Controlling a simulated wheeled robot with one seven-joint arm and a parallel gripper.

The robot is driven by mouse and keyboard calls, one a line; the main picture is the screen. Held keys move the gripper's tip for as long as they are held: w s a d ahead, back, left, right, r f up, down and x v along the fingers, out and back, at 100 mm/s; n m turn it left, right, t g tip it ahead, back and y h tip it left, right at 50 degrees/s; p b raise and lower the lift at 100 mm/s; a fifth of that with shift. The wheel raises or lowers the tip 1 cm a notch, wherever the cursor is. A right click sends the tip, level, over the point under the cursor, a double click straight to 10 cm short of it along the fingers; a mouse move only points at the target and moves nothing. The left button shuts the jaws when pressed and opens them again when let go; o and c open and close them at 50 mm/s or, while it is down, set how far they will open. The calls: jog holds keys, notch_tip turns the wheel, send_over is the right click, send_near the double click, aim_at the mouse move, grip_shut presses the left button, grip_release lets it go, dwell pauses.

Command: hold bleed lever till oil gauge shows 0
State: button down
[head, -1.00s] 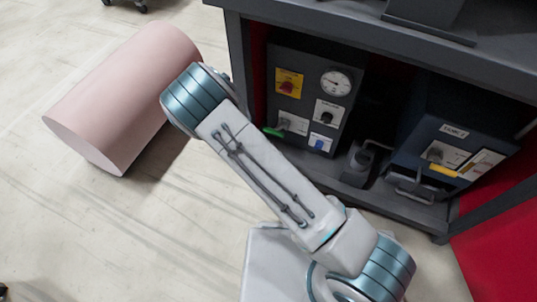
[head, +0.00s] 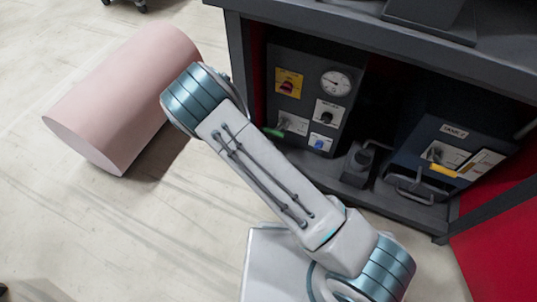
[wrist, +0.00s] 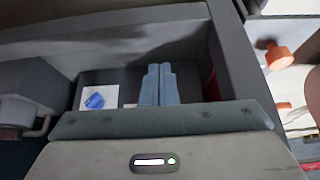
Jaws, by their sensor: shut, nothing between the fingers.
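The dark grey control box (head: 300,62) stands inside the open cabinet. Its round white gauge (head: 336,83) is at the upper right of its face; the reading is too small to make out. A lever with a green grip (head: 273,132) sticks out at the lower left, beside a white plate, partly close to my arm's outline. My gripper (wrist: 160,70) is shut and empty in the wrist view, pointing into the cabinet, to the right of a blue knob (wrist: 95,100) on a white plate. The green lever does not show there. My arm hides the gripper in the head view.
A yellow plate with a red switch (head: 287,86), a black knob (head: 327,118) and a blue knob (head: 320,142) share the panel. A dark blue unit (head: 452,130) stands to the right. The cabinet top (head: 400,45) overhangs. A pink cylinder (head: 120,95) lies on the floor.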

notch_tip(320, 180, up, 13)
jog(key=s+p, duration=0.2)
jog(key=p, duration=0.5)
jog(key=shift+a, duration=0.3)
jog(key=shift+r, duration=0.1)
jog(key=s+d+r+g+y, duration=0.1)
jog(key=s+d+r, duration=0.15)
jog(key=r, duration=0.35)
jog(key=s+d+r+n+g+y, duration=0.1)
jog(key=d+r+g, duration=0.1)
jog(key=d+r, duration=0.35)
jog(key=s+d+r+g+y, duration=0.1)
jog(key=s+d+r, duration=0.1)
jog(key=r, duration=0.6)
jog(key=s+d+r+n+h, duration=0.1)
jog(key=s+d+r+n, duration=0.2)
jog(key=s+d+r, duration=0.7)
jog(key=shift+s+d+r, duration=0.15)
jog(key=shift+s+r, duration=0.3)
jog(key=shift+s, duration=0.15)
